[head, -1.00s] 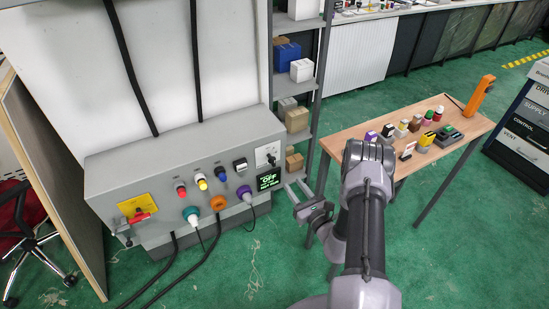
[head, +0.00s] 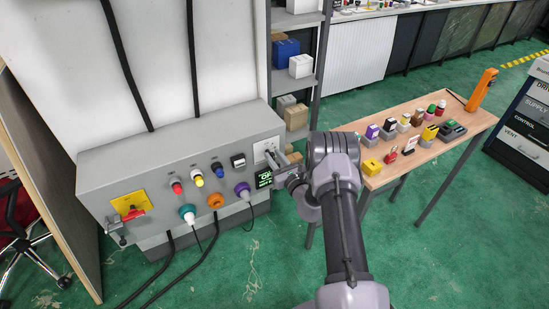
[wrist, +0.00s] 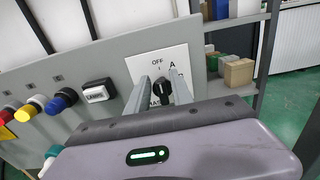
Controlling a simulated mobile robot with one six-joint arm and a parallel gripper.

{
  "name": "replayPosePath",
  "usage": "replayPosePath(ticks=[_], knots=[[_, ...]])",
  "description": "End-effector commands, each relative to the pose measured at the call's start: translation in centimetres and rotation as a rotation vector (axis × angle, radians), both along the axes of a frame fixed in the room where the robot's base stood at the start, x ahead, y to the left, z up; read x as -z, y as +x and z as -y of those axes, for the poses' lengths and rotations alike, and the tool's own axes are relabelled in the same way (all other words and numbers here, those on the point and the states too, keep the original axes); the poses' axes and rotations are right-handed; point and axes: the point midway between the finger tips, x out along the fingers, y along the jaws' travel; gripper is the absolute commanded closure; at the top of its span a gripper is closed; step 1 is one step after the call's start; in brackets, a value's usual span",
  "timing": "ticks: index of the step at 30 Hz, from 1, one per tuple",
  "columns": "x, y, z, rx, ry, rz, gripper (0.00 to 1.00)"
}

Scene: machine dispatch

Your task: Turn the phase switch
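The phase switch (wrist: 162,90) is a black rotary knob on a white plate (wrist: 148,66) marked OFF at the top and A at the right; lower lettering is partly covered. Its pointer setting is hard to read. My gripper (wrist: 159,77) is open, with one finger on each side of the knob in the wrist view. I cannot tell whether the fingertips reach around the knob or stop short of it. In the head view my gripper (head: 273,160) is at the right end of the grey cabinet (head: 130,165), partly covering the plate (head: 262,148).
Left of the switch are a black-framed white button (head: 238,161), blue, yellow and red buttons, and a red handle (head: 133,214) on a yellow plate. Shelving and a wooden table (head: 425,155) with small parts stand at right.

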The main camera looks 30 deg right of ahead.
Motion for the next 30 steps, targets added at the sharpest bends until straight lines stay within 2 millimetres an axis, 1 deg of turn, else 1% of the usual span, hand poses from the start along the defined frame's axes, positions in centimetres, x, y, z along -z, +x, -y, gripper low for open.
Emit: replayPosePath(ticks=[1,3,10,14,20,30], knots=[[0.01,-0.01,0.0,0.0,0.0,0.0,0.89],[0.02,-0.02,0.0,0.0,0.0,0.0,1.0],[0.04,-0.04,0.01,0.0,0.01,-0.001,1.0],[0.06,-0.04,0.09,0.0,0.049,-0.003,1.0],[0.13,-0.04,0.31,0.0,0.175,-0.008,1.0],[0.34,-0.05,0.82,0.0,0.464,-0.018,1.0]])
